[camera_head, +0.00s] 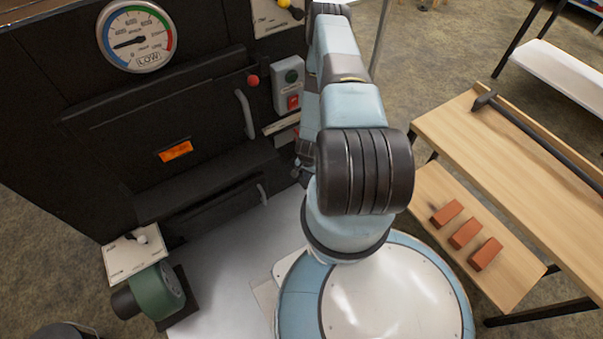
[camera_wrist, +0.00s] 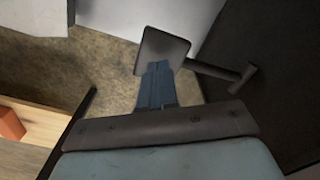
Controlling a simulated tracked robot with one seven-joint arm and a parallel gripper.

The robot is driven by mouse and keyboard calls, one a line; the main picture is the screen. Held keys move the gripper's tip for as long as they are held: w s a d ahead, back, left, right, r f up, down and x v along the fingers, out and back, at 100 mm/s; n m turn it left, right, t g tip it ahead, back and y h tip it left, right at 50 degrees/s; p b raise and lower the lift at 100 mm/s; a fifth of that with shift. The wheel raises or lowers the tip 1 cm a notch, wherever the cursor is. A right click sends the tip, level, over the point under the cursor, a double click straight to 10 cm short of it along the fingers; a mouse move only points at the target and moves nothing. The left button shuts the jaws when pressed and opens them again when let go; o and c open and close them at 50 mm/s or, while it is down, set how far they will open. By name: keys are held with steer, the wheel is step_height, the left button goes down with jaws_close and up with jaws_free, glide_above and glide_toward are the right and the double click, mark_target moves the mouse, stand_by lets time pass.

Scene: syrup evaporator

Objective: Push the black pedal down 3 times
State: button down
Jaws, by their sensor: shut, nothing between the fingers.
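The black pedal (camera_wrist: 165,46) is a dark flat plate in the wrist view, joined to a dark rod on its right. My gripper (camera_wrist: 157,66) is shut and empty, with its fingertips at the near edge of the plate. The fingertips overlap the plate in the picture; I cannot tell whether they touch it. I also cannot tell whether the pedal is up or down. In the head view I cannot make out the pedal, and my arm covers much of the middle.
A black evaporator front (camera_head: 95,125) with a gauge (camera_head: 137,50) marked LOW stands left of my arm. A control box (camera_head: 289,85) is close beside the arm. A green motor (camera_head: 160,292) sits lower left. A wooden bench (camera_head: 520,180) with bricks (camera_head: 466,232) on its lower shelf is right.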

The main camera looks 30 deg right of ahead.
mark_target(307, 184)
steer(key=shift+w+f, duration=0.25)
steer(key=shift+f, duration=1.6)
steer(key=shift+w+f, duration=0.2)
steer(key=shift+f, duration=1.65)
steer(key=shift+s+r, duration=0.25)
steer(key=shift+r, duration=1)
steer(key=shift+s+r, duration=0.2)
steer(key=shift+r, duration=1.05)
steer(key=shift+s+r, duration=0.25)
steer(key=shift+r, duration=1)
steer(key=shift+w+f, duration=0.25)
steer(key=shift+f, duration=1.7)
steer(key=shift+w+f, duration=0.2)
steer(key=shift+f, duration=1.75)
steer(key=shift+s+r, duration=0.25)
steer(key=shift+r, duration=1.05)
steer(key=shift+s+r, duration=0.2)
steer(key=shift+r, duration=1.15)
steer(key=shift+s+r, duration=0.25)
steer(key=shift+r, duration=1.05)
